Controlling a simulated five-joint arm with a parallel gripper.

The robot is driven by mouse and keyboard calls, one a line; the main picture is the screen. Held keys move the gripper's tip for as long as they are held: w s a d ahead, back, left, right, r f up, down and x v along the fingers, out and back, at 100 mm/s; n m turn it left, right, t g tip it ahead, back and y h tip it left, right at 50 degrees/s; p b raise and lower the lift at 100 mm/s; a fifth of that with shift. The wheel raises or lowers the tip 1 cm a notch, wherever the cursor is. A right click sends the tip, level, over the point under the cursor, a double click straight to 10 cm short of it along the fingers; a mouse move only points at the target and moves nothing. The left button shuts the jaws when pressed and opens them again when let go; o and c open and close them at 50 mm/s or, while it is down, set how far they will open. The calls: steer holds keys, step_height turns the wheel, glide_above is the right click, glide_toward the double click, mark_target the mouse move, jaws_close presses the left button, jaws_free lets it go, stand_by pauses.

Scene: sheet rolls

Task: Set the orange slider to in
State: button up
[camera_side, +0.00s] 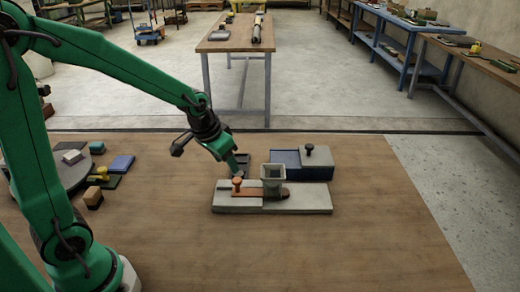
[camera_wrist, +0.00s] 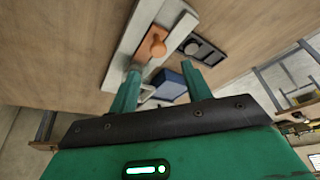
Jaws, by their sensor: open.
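The orange slider (camera_side: 270,192) is a flat strip with an upright knob at its left end, lying on a pale grey base plate (camera_side: 312,203) in the side view. A grey square funnel-like holder (camera_side: 273,180) stands over its right part and hides some of it. My gripper (camera_side: 236,168) is just above and behind the knob, apart from it as far as I can tell. In the wrist view the orange slider (camera_wrist: 152,48) and its knob lie beyond the fingertips of my gripper (camera_wrist: 163,72). The fingers are apart with nothing held between them.
A blue box with a grey lid and dark knob (camera_side: 302,163) stands behind the plate. Several small blocks and a round grey platform (camera_side: 60,172) are at the left. The tabletop right of the plate is clear.

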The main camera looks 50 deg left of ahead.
mark_target(237, 180)
steer(key=shift+f, duration=0.15)
steer(key=shift+x, duration=3.7)
steer(key=shift+w, duration=0.1)
jaws_close()
